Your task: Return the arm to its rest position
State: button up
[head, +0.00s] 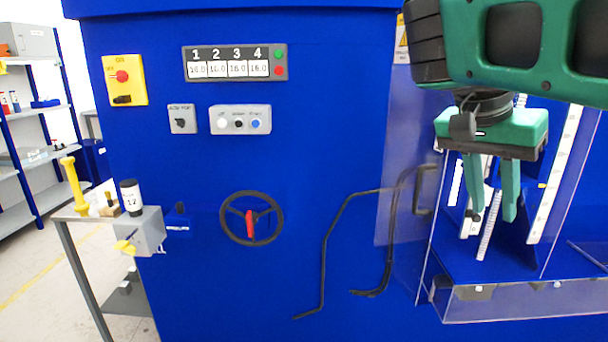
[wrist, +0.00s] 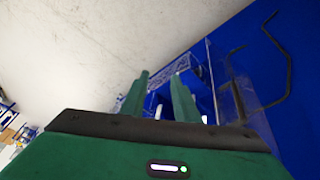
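My arm, green and black, reaches in from the top right of the head view. My gripper (head: 491,214) points down at the right, with two green fingers. A gap shows between the fingers and nothing is held. In the wrist view the fingers of my gripper (wrist: 160,82) also stand apart, with the blue machine behind them. In the head view the gripper appears in front of the machine's clear-walled section; I cannot tell how far it is from the clear panel (head: 408,170).
The blue machine (head: 320,140) fills the middle, with a counter display (head: 235,63), a yellow switch box (head: 125,80), a handwheel (head: 250,218) and black bent rods (head: 330,245). A side table (head: 72,214) holds small items at the left. Shelves (head: 20,115) stand farther left.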

jog(key=s+d+f+n+g+y, duration=0.1)
jog(key=s+d+f+n, duration=0.1)
jog(key=s+d+f, duration=0.5)
jog(key=s+d+f+n+g+y, duration=0.1)
jog(key=s+d+f, duration=0.3)
jog(key=d+f, duration=0.4)
jog(key=s+a+f+n+y, duration=0.1)
jog(key=s+a+f+y, duration=0.1)
jog(key=f, duration=0.6)
jog(key=shift+s+a+n+y, duration=0.35)
jog(key=shift+s+a, duration=0.3)
jog(key=shift+s, duration=0.45)
jog(key=shift+w+f, duration=0.25)
jog(key=shift+w, duration=0.35)
